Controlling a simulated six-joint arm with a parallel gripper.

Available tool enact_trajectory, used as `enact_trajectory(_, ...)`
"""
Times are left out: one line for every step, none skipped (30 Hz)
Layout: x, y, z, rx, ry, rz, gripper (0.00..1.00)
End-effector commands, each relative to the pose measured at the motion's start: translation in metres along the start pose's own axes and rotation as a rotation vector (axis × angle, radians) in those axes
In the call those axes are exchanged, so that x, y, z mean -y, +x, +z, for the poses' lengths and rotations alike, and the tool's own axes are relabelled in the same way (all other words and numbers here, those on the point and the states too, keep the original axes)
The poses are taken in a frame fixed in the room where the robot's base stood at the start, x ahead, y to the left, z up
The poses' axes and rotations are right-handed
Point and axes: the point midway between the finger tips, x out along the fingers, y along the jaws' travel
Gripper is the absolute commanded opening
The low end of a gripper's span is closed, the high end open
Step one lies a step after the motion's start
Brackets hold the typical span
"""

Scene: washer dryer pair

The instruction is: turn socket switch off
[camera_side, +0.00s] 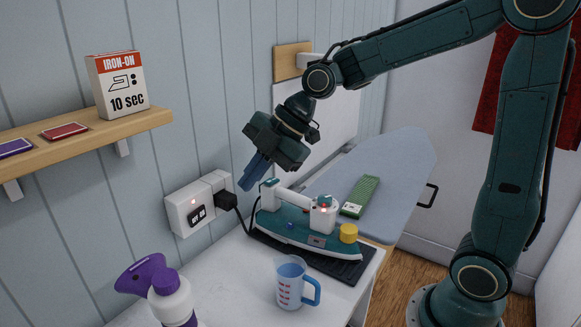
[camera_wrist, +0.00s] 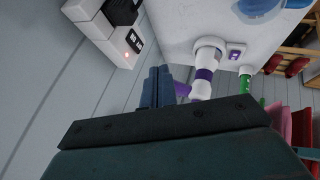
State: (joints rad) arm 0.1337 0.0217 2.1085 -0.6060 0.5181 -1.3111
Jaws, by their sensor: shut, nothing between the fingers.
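The white wall socket (camera_side: 178,213) is on the blue panelled wall, left of my gripper, with a small red light lit on its face. Its dark rocker switches (camera_side: 197,214) sit below the light. A black plug (camera_side: 226,200) is in the socket's right part. My gripper (camera_side: 247,184) is shut and empty, its blue fingers pointing down, to the right of the plug and apart from the switches. In the wrist view the shut fingers (camera_wrist: 157,80) are at the middle, and the socket (camera_wrist: 118,47) is at upper left with its light glowing.
A teal and white iron (camera_side: 290,228) stands on a dark mat below my gripper. A measuring jug (camera_side: 290,285) and a purple-white spray bottle (camera_side: 170,298) stand on the worktop. A wooden shelf (camera_side: 150,118) with a box (camera_side: 118,86) is above the socket.

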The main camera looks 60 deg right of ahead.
Motion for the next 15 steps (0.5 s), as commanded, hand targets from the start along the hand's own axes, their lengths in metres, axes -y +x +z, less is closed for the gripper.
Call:
enact_trajectory(0.0, 0.001, 0.0, 0.0, 0.0, -0.001, 0.0)
enact_trajectory(0.0, 0.002, 0.0, 0.0, 0.0, -0.001, 0.0)
enact_trajectory(0.0, 0.003, 0.0, -0.001, 0.0, -0.002, 0.0)
enact_trajectory(0.0, 0.004, 0.0, -0.001, 0.0, -0.002, 0.0)
enact_trajectory(0.0, 0.006, 0.0, -0.001, 0.0, -0.002, 0.0)
enact_trajectory(0.0, 0.009, 0.0, -0.002, 0.0, -0.002, 0.0)
enact_trajectory(0.0, 0.011, 0.0, -0.002, 0.0, -0.002, 0.0)
enact_trajectory(0.001, 0.013, 0.0, -0.001, 0.0, -0.003, 0.0)
enact_trajectory(0.001, 0.017, 0.0, -0.001, 0.0, -0.004, 0.0)
enact_trajectory(0.001, 0.02, 0.0, -0.001, 0.0, -0.004, 0.0)
enact_trajectory(0.001, 0.024, 0.0, -0.002, 0.0, -0.004, 0.0)
enact_trajectory(0.001, 0.029, -0.001, -0.001, -0.001, -0.005, 0.0)
enact_trajectory(0.001, 0.033, 0.0, -0.001, -0.001, -0.005, 0.0)
enact_trajectory(0.001, 0.037, 0.0, -0.001, 0.0, -0.005, 0.0)
enact_trajectory(0.001, 0.042, 0.0, -0.001, 0.0, -0.006, 0.0)
